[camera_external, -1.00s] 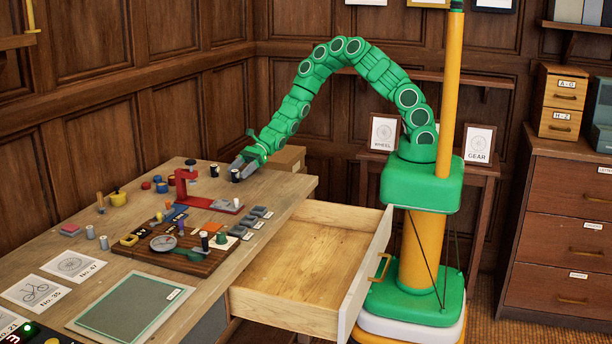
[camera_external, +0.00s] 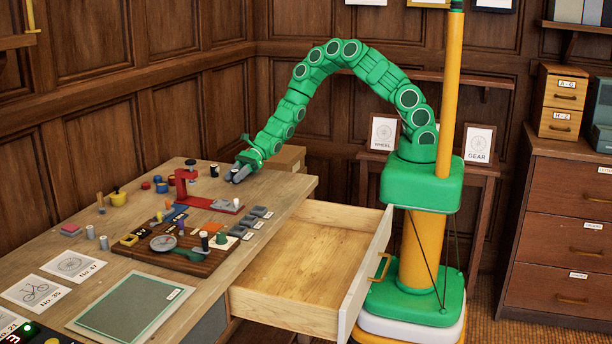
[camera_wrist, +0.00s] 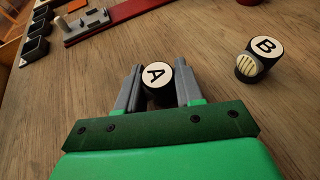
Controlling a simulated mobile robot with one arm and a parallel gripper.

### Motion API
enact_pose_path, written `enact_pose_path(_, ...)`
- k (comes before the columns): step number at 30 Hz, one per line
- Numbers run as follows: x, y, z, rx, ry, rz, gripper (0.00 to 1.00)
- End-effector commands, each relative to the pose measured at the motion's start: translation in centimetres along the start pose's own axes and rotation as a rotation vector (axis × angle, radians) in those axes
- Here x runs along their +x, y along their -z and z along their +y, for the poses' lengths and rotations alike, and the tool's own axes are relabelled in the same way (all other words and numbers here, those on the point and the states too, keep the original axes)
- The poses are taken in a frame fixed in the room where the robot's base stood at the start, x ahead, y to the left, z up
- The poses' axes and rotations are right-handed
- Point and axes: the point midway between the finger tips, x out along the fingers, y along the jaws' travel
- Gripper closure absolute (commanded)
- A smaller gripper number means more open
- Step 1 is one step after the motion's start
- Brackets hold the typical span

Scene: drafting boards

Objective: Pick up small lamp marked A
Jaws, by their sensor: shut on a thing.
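The small lamp A (camera_wrist: 158,77) is a short dark cylinder with a white top marked with a black A. It stands between the two grey fingers of my gripper (camera_wrist: 158,86) in the wrist view. The gripper is shut on it. In the external view, my gripper (camera_external: 234,174) is low at the far right part of the desk, and its fingers hide lamp A. A similar dark lamp marked B (camera_wrist: 259,58) stands apart to the right in the wrist view. It also shows left of the gripper in the external view (camera_external: 214,170).
A red stand (camera_external: 188,187) is left of my gripper, with its long red base (camera_wrist: 118,11) at the top of the wrist view. Small dark trays (camera_wrist: 35,47) are at upper left there. An open drawer (camera_external: 300,262) juts out from the desk.

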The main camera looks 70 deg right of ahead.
Motion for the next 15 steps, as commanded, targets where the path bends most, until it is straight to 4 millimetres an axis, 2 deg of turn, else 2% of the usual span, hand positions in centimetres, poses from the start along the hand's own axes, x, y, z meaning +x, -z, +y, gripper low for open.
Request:
enact_pose_path(8,-0.1,-0.1,0.0,0.000,0.000,0.000,0.94)
enact_pose_path(15,-0.7,-1.7,0.0,-0.003,0.000,-0.001,0.94)
